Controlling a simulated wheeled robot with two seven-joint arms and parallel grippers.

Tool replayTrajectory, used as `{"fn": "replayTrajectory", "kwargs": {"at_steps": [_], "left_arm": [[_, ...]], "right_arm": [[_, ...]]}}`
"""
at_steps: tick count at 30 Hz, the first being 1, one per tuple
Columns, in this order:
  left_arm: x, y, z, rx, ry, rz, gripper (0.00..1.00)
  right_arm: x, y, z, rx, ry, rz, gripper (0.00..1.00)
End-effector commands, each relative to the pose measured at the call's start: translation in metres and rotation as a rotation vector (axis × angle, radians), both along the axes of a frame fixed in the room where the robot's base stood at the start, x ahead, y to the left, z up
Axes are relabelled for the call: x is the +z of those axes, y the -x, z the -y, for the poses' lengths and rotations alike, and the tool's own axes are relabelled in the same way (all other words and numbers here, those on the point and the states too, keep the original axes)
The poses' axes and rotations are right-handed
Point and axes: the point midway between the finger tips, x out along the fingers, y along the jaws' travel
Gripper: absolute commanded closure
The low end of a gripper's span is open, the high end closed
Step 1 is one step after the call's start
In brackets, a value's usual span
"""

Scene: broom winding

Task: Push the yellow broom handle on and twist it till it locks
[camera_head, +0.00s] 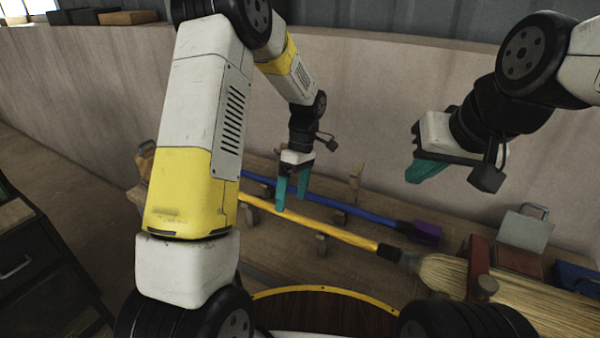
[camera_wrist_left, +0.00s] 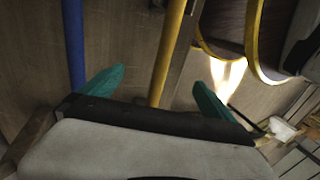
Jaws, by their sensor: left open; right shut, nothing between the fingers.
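The yellow broom handle (camera_head: 335,232) lies across wooden rests on the bench. Its right end meets the black socket (camera_head: 389,252) of the straw broom head (camera_head: 440,270); I cannot tell how deep it sits. My left gripper (camera_head: 292,198) is open, pointing down near the handle's middle. In the left wrist view, the yellow handle (camera_wrist_left: 168,50) runs between the open teal fingers (camera_wrist_left: 160,82), with no visible grip on it. My right gripper (camera_head: 426,172) is shut and empty, raised above the bench behind the broom head.
A blue handle (camera_head: 340,205) with a purple head (camera_head: 425,233) lies behind the yellow one; it also shows in the left wrist view (camera_wrist_left: 73,40). A red clamp-like part (camera_head: 479,265) stands over the bristles. A grey-green box (camera_head: 525,230) is at right. A wall (camera_head: 380,90) stands behind.

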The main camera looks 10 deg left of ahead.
Motion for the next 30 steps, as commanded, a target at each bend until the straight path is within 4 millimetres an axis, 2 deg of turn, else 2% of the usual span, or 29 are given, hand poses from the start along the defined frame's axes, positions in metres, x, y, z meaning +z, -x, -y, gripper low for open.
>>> {"fn": "replayTrajectory", "kwargs": {"at_steps": [6, 15, 28, 30], "left_arm": [[-0.026, 0.009, -0.004, -0.002, -0.001, -0.003, 0.0], [-0.05, 0.017, -0.007, -0.001, 0.0, -0.001, 0.0], [-0.055, 0.019, -0.008, -0.001, 0.0, 0.0, 0.0], [-0.055, 0.019, -0.008, -0.001, 0.0, 0.0, 0.12]], "right_arm": [[0.0, 0.0, 0.0, 0.0, 0.0, 0.0, 1.0], [0.0, 0.0, 0.0, 0.0, 0.0, 0.0, 1.0], [0.0, 0.0, 0.0, 0.0, 0.0, 0.0, 1.0], [0.0, 0.0, 0.0, 0.0, 0.0, 0.0, 1.0]]}}
